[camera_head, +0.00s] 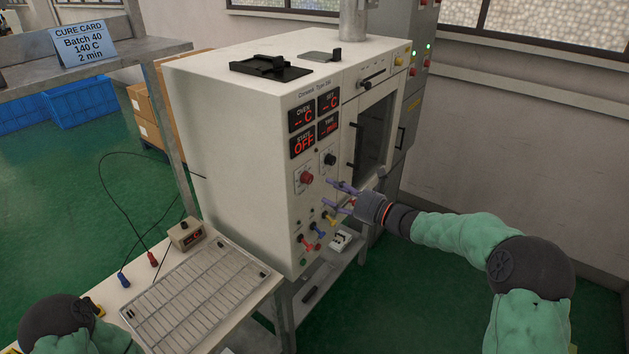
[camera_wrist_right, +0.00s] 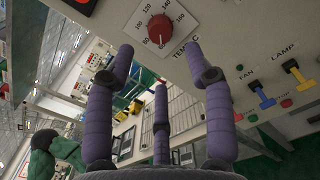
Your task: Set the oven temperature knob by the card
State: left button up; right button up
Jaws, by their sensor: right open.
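The cure card (camera_head: 84,44) on the shelf at upper left reads Batch 40, 140 C, 2 min. The red temperature knob (camera_head: 307,177) is on the oven's (camera_head: 225,120) front panel.
A black knob (camera_head: 330,158) sits right of the red one. Colored switches (camera_head: 308,242) lie below. The displays (camera_head: 303,144) show STATE OFF and dashes.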

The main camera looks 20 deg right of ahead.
aim_at(310, 181)
jog(key=x, duration=0.7)
jog(key=shift+w, duration=0.2)
jog(key=shift+a+f, duration=0.1)
grip_shut()
